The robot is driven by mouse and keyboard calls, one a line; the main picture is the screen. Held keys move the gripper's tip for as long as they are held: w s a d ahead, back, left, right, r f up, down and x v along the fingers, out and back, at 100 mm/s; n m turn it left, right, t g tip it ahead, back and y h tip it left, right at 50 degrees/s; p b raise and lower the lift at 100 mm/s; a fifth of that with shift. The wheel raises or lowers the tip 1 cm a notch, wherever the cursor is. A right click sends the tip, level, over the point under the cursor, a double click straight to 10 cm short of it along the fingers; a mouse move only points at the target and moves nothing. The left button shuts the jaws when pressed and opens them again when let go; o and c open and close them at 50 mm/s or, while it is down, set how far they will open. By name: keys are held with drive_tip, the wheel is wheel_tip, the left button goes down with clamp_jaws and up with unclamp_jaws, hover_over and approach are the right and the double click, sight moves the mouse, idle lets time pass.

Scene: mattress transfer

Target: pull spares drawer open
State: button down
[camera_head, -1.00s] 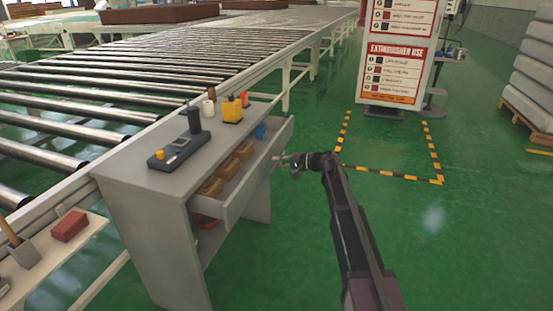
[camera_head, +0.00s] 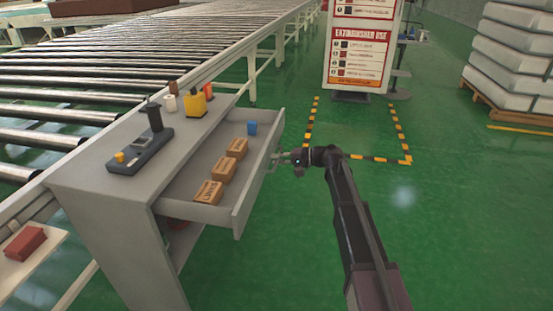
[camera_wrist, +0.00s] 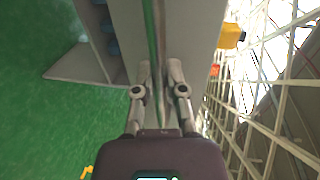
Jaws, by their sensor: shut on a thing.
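The spares drawer (camera_head: 246,190) stands well out from the grey bench (camera_head: 95,178) in the head view. Several brown boxes (camera_head: 223,171) and a small blue item (camera_head: 252,128) lie inside it. My gripper (camera_head: 281,158) is at the outer side of the drawer's front panel, near its middle. In the wrist view my gripper (camera_wrist: 158,72) has its two fingers close together at a thin upright edge of the drawer front. It is shut on the drawer handle, which is mostly hidden by the fingers.
On the bench top are a dark device (camera_head: 140,150) and a yellow container (camera_head: 195,103). A roller conveyor (camera_head: 130,75) runs behind. A sign stand (camera_head: 360,50) is beyond a striped floor marking (camera_head: 309,125). Green floor right of the drawer is clear.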

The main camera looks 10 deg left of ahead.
drive_tip(key=shift+a, duration=0.15)
drive_tip(key=c, duration=0.7)
unclamp_jaws()
drive_tip(key=shift+a, duration=0.1)
drive_tip(key=shift+s, duration=0.1)
